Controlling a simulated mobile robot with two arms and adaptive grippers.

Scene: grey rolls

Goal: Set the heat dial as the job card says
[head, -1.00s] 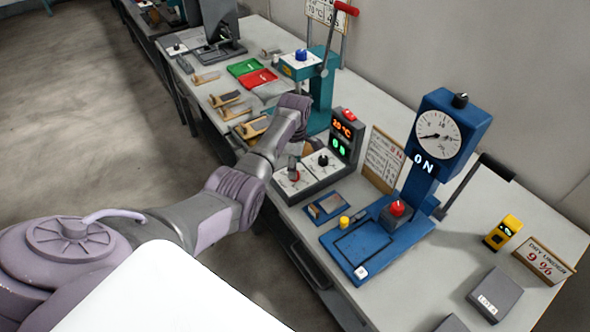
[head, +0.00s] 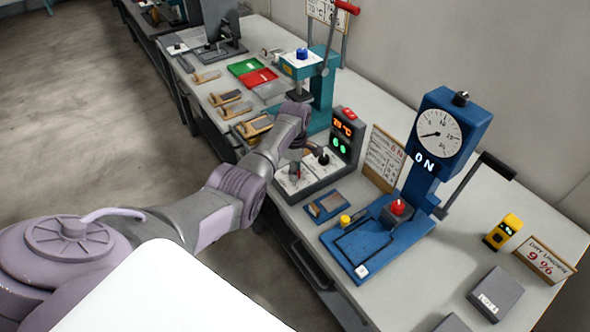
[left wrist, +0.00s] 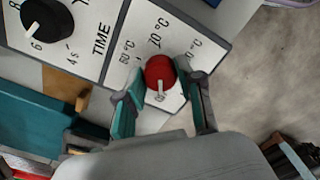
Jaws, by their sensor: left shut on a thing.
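The red heat dial (left wrist: 158,68) shows in the left wrist view, with a white pointer toward the bottom of the picture. It sits on a white plate (left wrist: 152,28) with several °C marks, partly covered by the fingers. My left gripper (left wrist: 166,80) is shut on the dial, one teal finger on each side. In the head view the dial (head: 295,168) is on a grey control box (head: 305,188), below my wrist. The box's display (head: 343,128) shows an orange °C reading above green figures, too small to read surely. A card (head: 384,160) stands right of it; its small text is unreadable. My right gripper is out of view.
A black TIME knob (left wrist: 46,18) is beside the heat dial. A blue press (head: 405,215) with a gauge stands to the right, and a teal lever press (head: 320,95) behind. Red and green trays (head: 258,78) lie further back.

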